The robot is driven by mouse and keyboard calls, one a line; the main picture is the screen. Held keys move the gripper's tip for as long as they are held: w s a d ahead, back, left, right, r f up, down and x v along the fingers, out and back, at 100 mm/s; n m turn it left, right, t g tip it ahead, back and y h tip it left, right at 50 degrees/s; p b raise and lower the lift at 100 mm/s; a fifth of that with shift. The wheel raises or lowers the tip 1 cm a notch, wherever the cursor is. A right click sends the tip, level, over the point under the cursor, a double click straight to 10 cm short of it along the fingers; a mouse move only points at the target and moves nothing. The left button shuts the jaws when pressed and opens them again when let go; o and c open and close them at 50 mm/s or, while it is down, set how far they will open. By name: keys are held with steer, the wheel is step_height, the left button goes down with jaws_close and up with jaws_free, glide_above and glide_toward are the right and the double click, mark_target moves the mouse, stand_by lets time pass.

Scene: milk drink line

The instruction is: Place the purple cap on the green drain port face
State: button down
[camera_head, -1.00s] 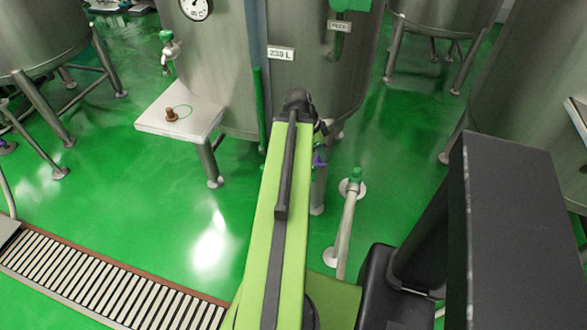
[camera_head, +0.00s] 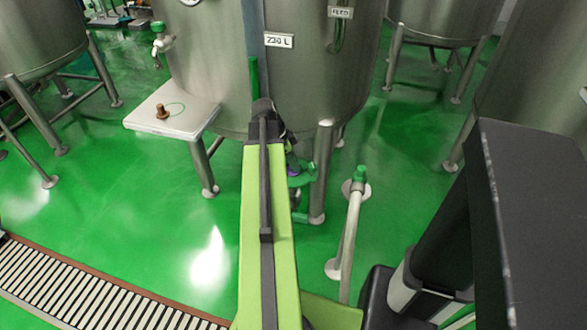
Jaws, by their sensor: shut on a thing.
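The purple cap (camera_head: 294,169) shows as a small patch just below the dark end of my arm, low at the front of the big steel tank. My gripper (camera_head: 290,151) is mostly hidden behind my green arm and is shut on the purple cap. The green drain port (camera_head: 304,178) shows right beside the cap, under the tank and left of a steel leg. Its face is largely hidden, and I cannot tell whether cap and face touch.
A steel tank (camera_head: 300,75) marked 230 L stands behind my gripper, with a leg (camera_head: 322,175) close on the right. A green-topped pipe (camera_head: 350,230) rises from the floor at right. A white shelf (camera_head: 190,118) holds a brown fitting (camera_head: 162,111). A floor grate (camera_head: 70,295) lies lower left.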

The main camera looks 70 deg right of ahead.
steer(key=shift+r, duration=0.1)
steer(key=shift+f, duration=0.3)
steer(key=c, duration=1.3)
jaws_free()
steer(key=shift+r, duration=0.15)
steer(key=shift+o, duration=0.2)
steer(key=shift+r+p, duration=0.3)
steer(key=shift+p, duration=0.1)
steer(key=p+v, duration=1)
steer(key=v, duration=0.1)
steer(key=shift+w+r+p, duration=0.2)
steer(key=shift+r+p, duration=0.1)
steer(key=shift+p, duration=0.1)
steer(key=shift+w+a, duration=0.1)
steer(key=shift+a, duration=0.1)
